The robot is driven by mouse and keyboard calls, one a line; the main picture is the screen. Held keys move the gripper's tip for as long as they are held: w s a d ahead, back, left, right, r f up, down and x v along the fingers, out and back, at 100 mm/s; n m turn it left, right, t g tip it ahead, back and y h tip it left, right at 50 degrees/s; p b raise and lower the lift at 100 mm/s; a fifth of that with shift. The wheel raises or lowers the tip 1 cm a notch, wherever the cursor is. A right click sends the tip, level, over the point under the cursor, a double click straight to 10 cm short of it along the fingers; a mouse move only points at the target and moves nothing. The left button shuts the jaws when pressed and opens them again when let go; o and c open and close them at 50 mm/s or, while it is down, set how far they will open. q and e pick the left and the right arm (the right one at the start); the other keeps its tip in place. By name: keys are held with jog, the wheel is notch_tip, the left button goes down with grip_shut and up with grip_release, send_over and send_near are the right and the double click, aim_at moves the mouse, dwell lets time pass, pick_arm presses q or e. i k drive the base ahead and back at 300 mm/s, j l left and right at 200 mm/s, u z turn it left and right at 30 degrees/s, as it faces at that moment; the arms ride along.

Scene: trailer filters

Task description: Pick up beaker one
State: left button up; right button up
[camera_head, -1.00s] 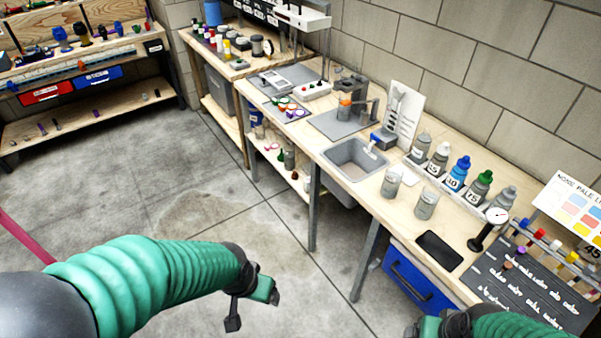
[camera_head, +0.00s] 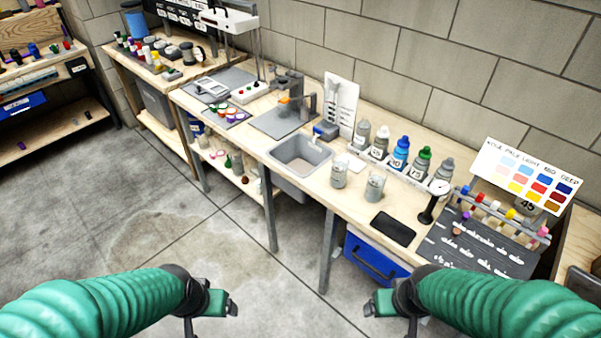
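Two small, clear greyish beakers stand upright on the wooden bench, right of the sink. One beaker (camera_head: 339,174) is nearer the sink, and the other beaker (camera_head: 374,187) is just to its right. I cannot read which one is beaker one. My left gripper (camera_head: 230,305) is low in the picture, in front of the bench and well apart from both beakers. My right gripper (camera_head: 371,305) is also low, in front of the bench, below the blue bin and apart from the beakers. Neither gripper visibly holds anything. Their finger gaps are too unclear to judge.
A sink (camera_head: 300,153) lies left of the beakers, and a row of capped bottles (camera_head: 400,153) stands behind them. A black flat device (camera_head: 393,229) and a dial gauge on a stand (camera_head: 434,200) are to the right. A blue bin (camera_head: 372,258) sits under the bench.

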aim_at(341, 163)
jog(key=i+j+z, duration=0.15)
jog(key=i+j, duration=0.2)
jog(key=i+j+z, duration=0.15)
jog(key=i+j, duration=0.15)
jog(key=j, duration=0.2)
